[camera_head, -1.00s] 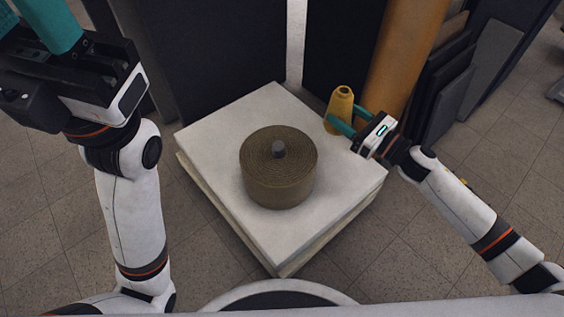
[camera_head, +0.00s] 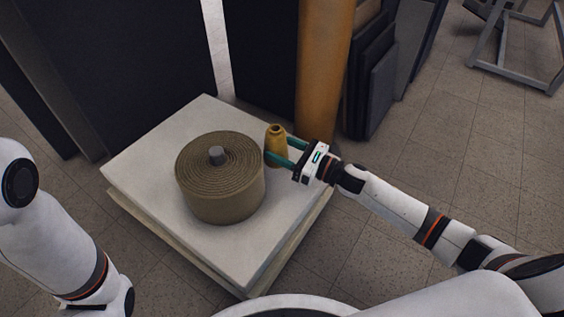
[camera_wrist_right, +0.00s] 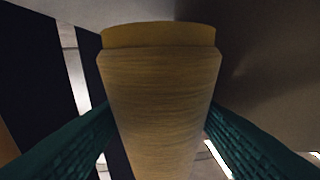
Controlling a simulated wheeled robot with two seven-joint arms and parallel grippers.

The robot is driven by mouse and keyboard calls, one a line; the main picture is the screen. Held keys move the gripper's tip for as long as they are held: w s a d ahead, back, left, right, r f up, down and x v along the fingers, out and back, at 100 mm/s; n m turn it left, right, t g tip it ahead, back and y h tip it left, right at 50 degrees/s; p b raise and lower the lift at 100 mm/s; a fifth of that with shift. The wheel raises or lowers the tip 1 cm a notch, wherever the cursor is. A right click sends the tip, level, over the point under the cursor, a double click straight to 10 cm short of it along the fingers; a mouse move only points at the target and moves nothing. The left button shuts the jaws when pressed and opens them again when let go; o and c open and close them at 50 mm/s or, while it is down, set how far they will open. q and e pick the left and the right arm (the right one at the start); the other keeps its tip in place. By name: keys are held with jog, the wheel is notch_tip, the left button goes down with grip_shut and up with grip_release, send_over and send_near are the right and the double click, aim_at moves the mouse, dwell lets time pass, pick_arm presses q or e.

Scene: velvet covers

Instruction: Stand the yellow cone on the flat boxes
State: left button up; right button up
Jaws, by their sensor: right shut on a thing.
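The yellow cone (camera_head: 276,146) is upright at the far right part of the white slab stack, beside the brown coiled roll. My right gripper (camera_head: 279,153) comes in from the right, its green fingers shut on the cone. In the right wrist view the cone (camera_wrist_right: 160,95) fills the middle between the two fingers. I cannot tell whether its base touches the slab. The pale, flat, square stack (camera_head: 160,150) is the only flat box-like thing under it; I cannot tell if it is the flat boxes. My left gripper is out of view.
The wide brown coiled roll (camera_head: 222,185) with a grey core stands on the stack. A tall orange roll (camera_head: 322,70) rises close behind the gripper. Dark panels (camera_head: 265,50) stand behind. A grey metal frame (camera_head: 520,72) is far right.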

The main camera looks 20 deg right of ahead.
jog(key=shift+f+b, duration=1.45)
jog(key=shift+f, duration=0.75)
jog(key=o, duration=0.8)
jog(key=shift+r+p, duration=0.25)
jog(key=shift+p, duration=0.15)
jog(key=shift+r+p, duration=0.55)
jog(key=shift+r, duration=0.05)
jog(key=p+v, duration=0.4)
jog(key=v, duration=0.8)
jog(key=shift+f, duration=0.3)
